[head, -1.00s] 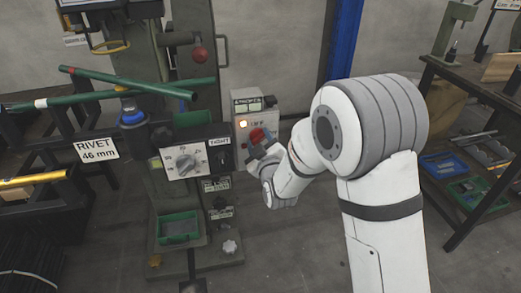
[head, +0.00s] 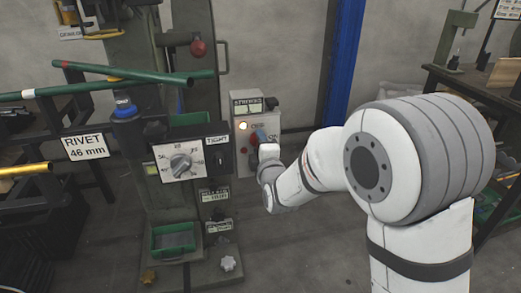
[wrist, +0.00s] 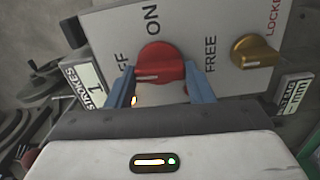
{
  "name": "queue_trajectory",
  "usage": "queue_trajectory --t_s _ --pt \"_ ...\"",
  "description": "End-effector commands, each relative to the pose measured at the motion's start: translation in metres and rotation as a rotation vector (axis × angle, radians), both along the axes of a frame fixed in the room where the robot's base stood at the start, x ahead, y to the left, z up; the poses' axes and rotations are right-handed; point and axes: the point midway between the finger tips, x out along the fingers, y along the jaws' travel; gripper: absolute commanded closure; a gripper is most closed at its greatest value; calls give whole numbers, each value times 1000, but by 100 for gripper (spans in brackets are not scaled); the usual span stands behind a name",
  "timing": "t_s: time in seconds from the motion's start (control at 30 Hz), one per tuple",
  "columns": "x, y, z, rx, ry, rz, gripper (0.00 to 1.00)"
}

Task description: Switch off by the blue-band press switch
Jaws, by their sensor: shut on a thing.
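The press with a blue band (head: 127,111) stands left of centre in the head view. Its grey switch box (head: 244,108) is to the right, with a lit lamp (head: 243,126). In the wrist view, the red switch knob (wrist: 160,62) sits between the two blue fingers of my gripper (wrist: 161,88), which is shut on it. ON is printed above the knob, and a partly hidden label ending in FF is to its left. A pale mark shows low on the knob, left of its middle. In the head view, my gripper (head: 259,138) covers much of the knob.
A yellow knob (wrist: 255,50) between FREE and LOCKED is right of the red one. A STROKES counter (wrist: 86,88) reads 1. A dial (head: 181,163) marked TIGHT and green tubes (head: 130,75) are left of the box. A blue post (head: 343,65) stands behind.

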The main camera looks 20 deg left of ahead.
Motion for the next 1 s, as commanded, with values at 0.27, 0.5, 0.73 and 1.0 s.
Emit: queue_trajectory --t_s 0.27,0.5,0.73,1.0 --pt "0 1 0 -68 -43 2 76" --pt "0 1 0 -82 -52 2 76" --pt "0 1 1 -82 -53 2 76" --pt "0 0 0 -81 -51 1 33"
